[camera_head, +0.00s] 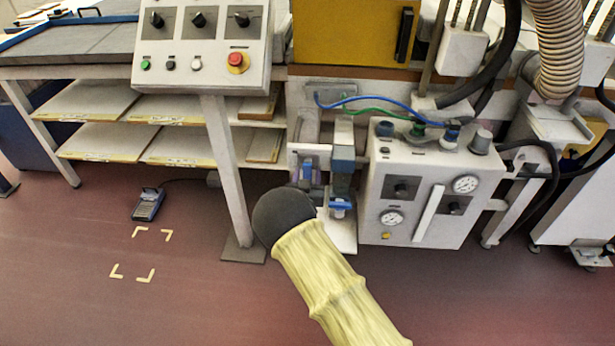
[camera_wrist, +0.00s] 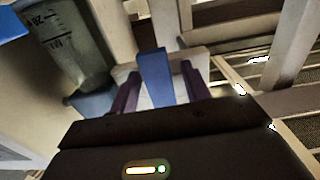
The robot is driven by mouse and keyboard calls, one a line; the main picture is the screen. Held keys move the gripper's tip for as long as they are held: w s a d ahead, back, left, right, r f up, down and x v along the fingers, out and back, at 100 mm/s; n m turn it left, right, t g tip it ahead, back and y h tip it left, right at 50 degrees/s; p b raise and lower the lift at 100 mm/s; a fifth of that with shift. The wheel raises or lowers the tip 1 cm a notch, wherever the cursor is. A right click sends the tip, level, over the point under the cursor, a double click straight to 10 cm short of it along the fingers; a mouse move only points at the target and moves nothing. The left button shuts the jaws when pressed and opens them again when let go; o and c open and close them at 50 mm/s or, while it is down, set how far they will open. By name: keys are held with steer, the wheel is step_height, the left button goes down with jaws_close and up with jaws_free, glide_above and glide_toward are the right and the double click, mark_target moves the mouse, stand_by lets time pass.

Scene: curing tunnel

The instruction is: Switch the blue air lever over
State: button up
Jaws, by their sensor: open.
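The blue air lever (camera_wrist: 155,78) stands up between my gripper's two purple fingers (camera_wrist: 160,72) in the wrist view. The fingers are open, with a gap visible on each side of the lever. Behind the lever is a pale block. In the head view, the blue lever (camera_head: 308,169) shows just above the dark rounded end of my arm. That end hides most of my gripper, so only a little purple shows beside the lever.
A clear bowl with scale marks (camera_wrist: 75,45) stands close left of my gripper in the wrist view. A grey control box (camera_head: 420,185) with gauges is to the right. A panel post (camera_head: 228,165) and shelves (camera_head: 90,100) stand left.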

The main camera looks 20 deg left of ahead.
jaws_close()
